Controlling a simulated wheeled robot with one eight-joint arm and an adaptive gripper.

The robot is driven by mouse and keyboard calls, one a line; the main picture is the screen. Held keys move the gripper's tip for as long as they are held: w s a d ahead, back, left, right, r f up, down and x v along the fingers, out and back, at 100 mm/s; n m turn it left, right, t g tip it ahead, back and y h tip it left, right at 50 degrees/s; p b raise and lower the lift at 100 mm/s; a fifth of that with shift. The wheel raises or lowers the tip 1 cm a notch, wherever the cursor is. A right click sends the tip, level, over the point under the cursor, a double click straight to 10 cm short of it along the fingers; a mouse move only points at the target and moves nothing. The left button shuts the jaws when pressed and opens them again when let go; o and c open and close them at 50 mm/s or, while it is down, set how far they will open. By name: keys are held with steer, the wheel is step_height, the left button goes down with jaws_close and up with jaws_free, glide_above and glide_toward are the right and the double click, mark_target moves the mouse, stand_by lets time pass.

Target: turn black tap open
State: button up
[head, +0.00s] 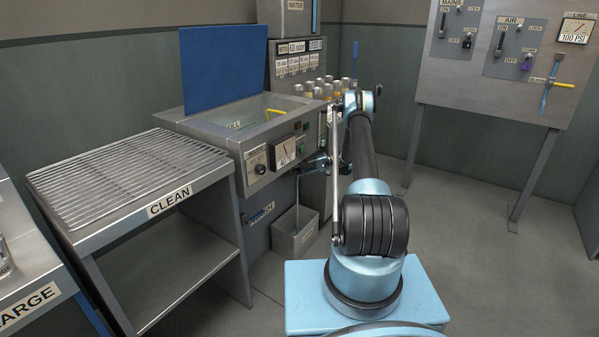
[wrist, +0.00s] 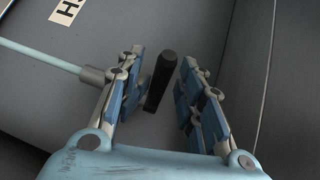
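A black bar-shaped handle (wrist: 160,82), which looks like the black tap, sits between my gripper's fingers in the wrist view. It stands out from a dark grey panel. My gripper (wrist: 161,62) is open around it, with a gap on both sides, the left gap looking narrower. In the head view my gripper (head: 314,165) is low in front of the machine, below the gauge panel. The black handle cannot be made out in the head view.
A grey bin (head: 296,238) stands on the floor below my gripper. The CLEAN rack table (head: 160,205) is at left.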

steer(key=v, duration=0.8)
steer(key=shift+c, duration=0.5)
